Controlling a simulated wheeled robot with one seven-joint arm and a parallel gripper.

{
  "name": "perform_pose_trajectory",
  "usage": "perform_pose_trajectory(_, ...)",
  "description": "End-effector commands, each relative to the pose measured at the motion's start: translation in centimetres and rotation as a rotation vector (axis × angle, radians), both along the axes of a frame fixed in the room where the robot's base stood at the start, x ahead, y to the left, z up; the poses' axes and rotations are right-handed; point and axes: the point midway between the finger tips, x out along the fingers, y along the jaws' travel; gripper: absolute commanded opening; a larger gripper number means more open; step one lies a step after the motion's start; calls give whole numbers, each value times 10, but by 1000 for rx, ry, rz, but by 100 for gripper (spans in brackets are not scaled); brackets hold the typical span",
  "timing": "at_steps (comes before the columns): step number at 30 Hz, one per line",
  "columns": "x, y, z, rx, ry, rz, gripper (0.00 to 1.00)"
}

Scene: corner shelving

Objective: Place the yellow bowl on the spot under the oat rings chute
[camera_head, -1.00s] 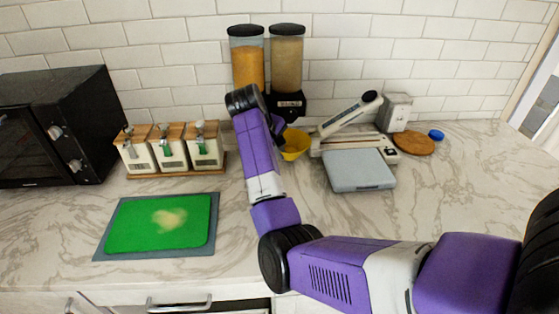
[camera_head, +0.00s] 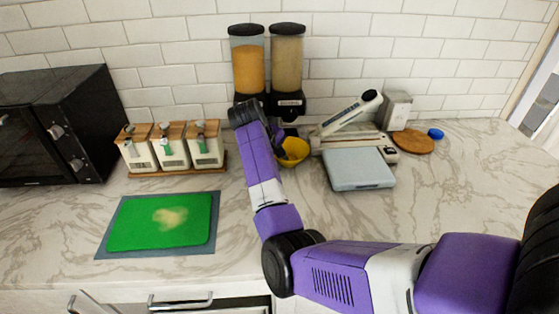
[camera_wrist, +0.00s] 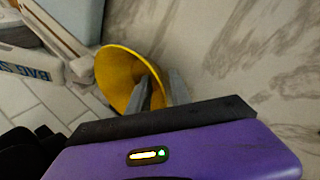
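The yellow bowl (camera_head: 294,152) is at the counter's back, below and in front of the right dispenser. In the wrist view the bowl (camera_wrist: 117,72) has one finger inside its rim and one outside. My gripper (camera_head: 285,143) appears shut on the bowl's wall; the wrist view also shows my gripper (camera_wrist: 160,92). Whether the bowl touches the counter is unclear. The dispenser has a left canister (camera_head: 248,66) with orange cereal and a right canister (camera_head: 287,62) with tan contents. The right chute (camera_head: 289,104) shows; my arm partly hides the left one. I cannot read which holds oat rings.
A grey-white scale-like device (camera_head: 358,169) stands close right of the bowl. A round wooden board (camera_head: 413,141) and blue lid (camera_head: 436,134) lie farther right. Several canisters (camera_head: 172,147) stand left, behind a green cutting board (camera_head: 160,222). A black microwave (camera_head: 60,125) is far left.

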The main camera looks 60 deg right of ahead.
Motion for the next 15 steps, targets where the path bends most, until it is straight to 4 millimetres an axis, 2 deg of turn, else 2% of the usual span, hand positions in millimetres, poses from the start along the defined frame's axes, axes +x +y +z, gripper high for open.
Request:
perform_pose_trajectory(5, 0, 1, 4, 0, -1, 0, 25)
perform_pose_trajectory(8, 2, 6, 14, -2, -2, 0, 25)
perform_pose_trajectory(15, 7, 29, 55, -3, -4, 0, 25)
